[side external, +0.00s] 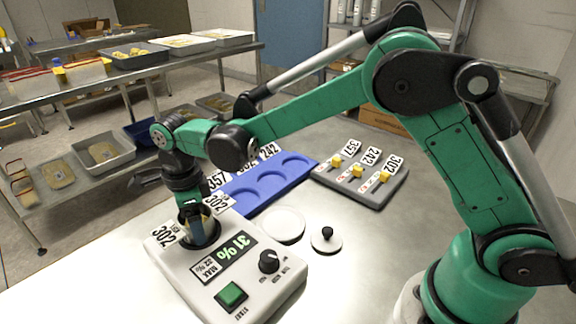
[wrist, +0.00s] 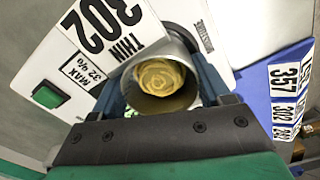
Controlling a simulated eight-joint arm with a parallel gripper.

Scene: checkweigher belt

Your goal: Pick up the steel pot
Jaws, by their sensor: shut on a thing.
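The steel pot (wrist: 178,102) shows in the wrist view as a round metal cup with a yellowish, lumpy content. My gripper (wrist: 168,92) is shut on it, one finger on each side of its wall. In the side external view my gripper (side external: 198,230) points down at the far left end of a pale machine. There the pot is largely hidden by the fingers and a 302 label. I cannot tell whether its base touches the machine.
The pale machine (side external: 205,284) shows 31% and "MAX 32%", with a green START button (side external: 231,295) and a black knob (side external: 269,261). A blue tray (side external: 252,201) with round recesses lies behind. A white disc (side external: 284,224), a knobbed lid (side external: 326,240) and a grey block with yellow levers (side external: 378,200) lie rightward.

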